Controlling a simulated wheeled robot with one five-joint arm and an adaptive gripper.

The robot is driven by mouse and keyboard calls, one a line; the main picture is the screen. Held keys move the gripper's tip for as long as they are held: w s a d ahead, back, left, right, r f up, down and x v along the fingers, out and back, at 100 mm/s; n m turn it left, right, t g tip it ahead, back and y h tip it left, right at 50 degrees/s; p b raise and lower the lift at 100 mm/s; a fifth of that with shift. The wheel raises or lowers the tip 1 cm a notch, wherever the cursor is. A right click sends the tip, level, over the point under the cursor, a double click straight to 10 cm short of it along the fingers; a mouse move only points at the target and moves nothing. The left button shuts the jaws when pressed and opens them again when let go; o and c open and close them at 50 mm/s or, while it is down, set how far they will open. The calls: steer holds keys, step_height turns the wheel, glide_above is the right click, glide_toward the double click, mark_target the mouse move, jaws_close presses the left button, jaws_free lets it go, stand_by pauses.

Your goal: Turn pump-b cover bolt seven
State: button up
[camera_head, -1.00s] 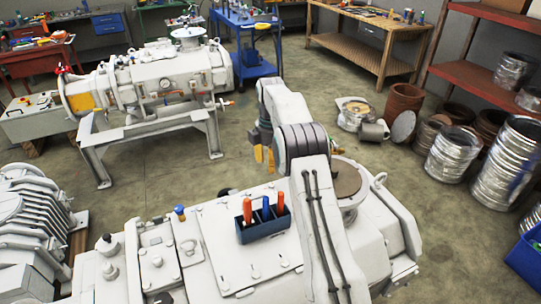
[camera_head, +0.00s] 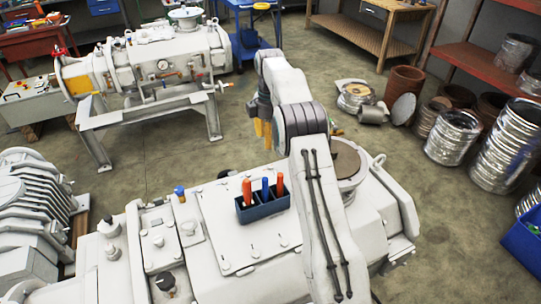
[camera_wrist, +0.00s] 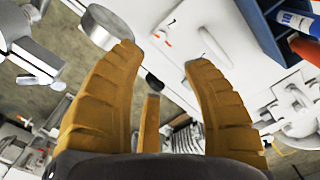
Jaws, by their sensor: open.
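A pale grey pump fills the foreground of the head view, with a flat cover plate (camera_head: 222,220) on top. Several small bolts sit along the plate's edges, including one near its front edge (camera_head: 255,254). I see no numbers or labels, so I cannot tell which is bolt seven or which pump is pump-b. My gripper (camera_head: 263,130) hangs in the air beyond the plate's back edge. In the wrist view its yellow fingers (camera_wrist: 160,60) are apart and empty. A white plate with small fittings (camera_wrist: 212,28) shows beyond them, apart from the fingertips.
A dark blue holder (camera_head: 264,209) with red, blue and orange-red handled tools stands on the plate. It also shows in the wrist view (camera_wrist: 262,32). A second pump (camera_head: 150,65) stands behind left, a finned motor (camera_head: 32,205) at left. Metal ducts (camera_head: 507,140) stand right. Floor between is clear.

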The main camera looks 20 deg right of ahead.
mark_target(271, 166)
step_height(271, 166, down, 3)
steer(key=m+p, duration=0.2)
steer(key=m, duration=1.9)
steer(key=shift+d+p, duration=0.1)
steer(key=shift+p, duration=0.25)
steer(key=m, duration=0.3)
steer(key=f+m, duration=0.1)
steer(key=m, duration=0.2)
steer(key=shift+m+p, duration=0.3)
steer(key=shift+p, duration=0.05)
steer(key=shift+f, duration=0.4)
steer(key=shift+f+p, duration=0.85)
steer(key=shift+f, duration=2.55)
steer(key=shift+c, duration=0.2)
jaws_close()
